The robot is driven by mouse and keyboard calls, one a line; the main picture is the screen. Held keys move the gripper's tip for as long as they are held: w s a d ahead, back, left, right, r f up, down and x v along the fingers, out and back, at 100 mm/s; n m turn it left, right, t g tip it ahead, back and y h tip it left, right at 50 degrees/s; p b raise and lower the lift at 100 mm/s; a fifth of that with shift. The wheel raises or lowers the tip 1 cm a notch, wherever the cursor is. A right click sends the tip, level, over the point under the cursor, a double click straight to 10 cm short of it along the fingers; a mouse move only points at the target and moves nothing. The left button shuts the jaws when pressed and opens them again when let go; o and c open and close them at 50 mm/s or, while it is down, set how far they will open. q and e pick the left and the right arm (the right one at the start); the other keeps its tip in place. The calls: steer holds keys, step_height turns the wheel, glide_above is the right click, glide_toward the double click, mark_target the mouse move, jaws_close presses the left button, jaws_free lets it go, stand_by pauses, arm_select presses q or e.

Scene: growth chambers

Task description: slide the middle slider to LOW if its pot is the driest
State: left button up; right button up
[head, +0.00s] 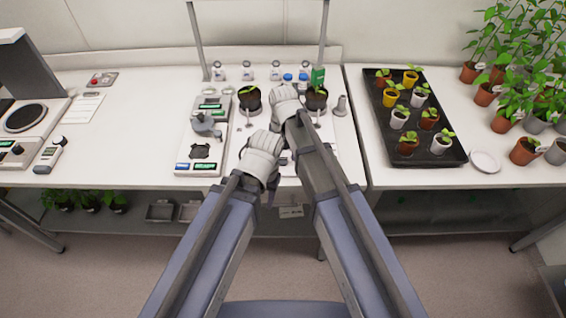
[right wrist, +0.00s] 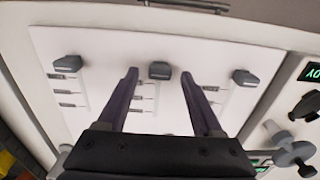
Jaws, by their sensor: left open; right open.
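The white slider panel (right wrist: 105,52) fills the right wrist view. It has a left knob (right wrist: 66,66), a middle knob (right wrist: 159,70) and a right knob (right wrist: 241,77), all near the picture's upper edge of the panel. Small labels below them are unreadable. My right gripper (right wrist: 159,78) is open, its fingers either side of the middle knob; contact is unclear. In the head view my right gripper (head: 287,102) covers part of the panel. My left gripper (head: 264,152) is open in front of it, fingertips unclear. A left pot (head: 250,98) and right pot (head: 316,98) show; any middle pot is hidden.
A green card (head: 318,77) stands by the right pot. Several bottles (head: 275,71) line the back. Instruments (head: 204,150) stand left of the panel. A black seedling tray (head: 448,151) is on the right bench.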

steer(key=shift+f+b, duration=0.35)
steer(key=shift+f, duration=0.35)
jaws_close()
stand_by(1.0)
